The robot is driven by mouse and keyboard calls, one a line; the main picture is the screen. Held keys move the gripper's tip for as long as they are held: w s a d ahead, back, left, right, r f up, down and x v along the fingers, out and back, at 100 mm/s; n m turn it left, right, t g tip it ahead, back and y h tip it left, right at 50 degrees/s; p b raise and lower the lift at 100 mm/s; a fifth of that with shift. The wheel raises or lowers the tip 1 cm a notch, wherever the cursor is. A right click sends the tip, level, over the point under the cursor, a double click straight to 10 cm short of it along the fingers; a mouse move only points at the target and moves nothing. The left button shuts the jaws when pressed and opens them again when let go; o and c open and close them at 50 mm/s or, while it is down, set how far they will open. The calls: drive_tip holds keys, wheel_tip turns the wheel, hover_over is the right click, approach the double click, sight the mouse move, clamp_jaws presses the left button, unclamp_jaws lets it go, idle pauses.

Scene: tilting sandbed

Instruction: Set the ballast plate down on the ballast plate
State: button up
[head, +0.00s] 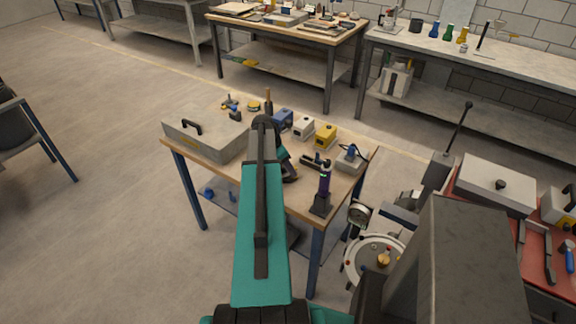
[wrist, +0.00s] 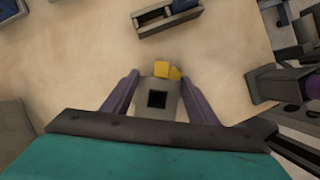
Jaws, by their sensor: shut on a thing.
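In the wrist view my gripper (wrist: 158,95) has its two purple fingers on either side of a grey block with a square dark hole (wrist: 143,90), which I take as the held ballast plate. A yellow piece (wrist: 167,71) shows just past its far edge; I cannot tell whether it belongs to the block or lies beneath it. The pale wooden tabletop lies below. In the head view my arm hides the fingers and the held block. I cannot clearly tell which thing is the other ballast plate.
On the wooden table stand a grey box with a black handle (head: 209,135), a blue block (head: 283,120), a white block (head: 303,127) and a yellow block (head: 325,137). A dark purple upright device (head: 323,190) stands at the front right corner. A dark open holder (wrist: 167,18) lies ahead.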

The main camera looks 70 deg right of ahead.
idle(0.3)
drive_tip(key=o, duration=1.2)
drive_tip(key=shift+c, duration=0.2)
drive_tip(key=shift+o, duration=0.4)
drive_tip(key=shift+f, duration=0.1)
drive_tip(key=o, duration=0.4)
wheel_tip(320, 180, up, 8)
drive_tip(key=p, duration=0.5)
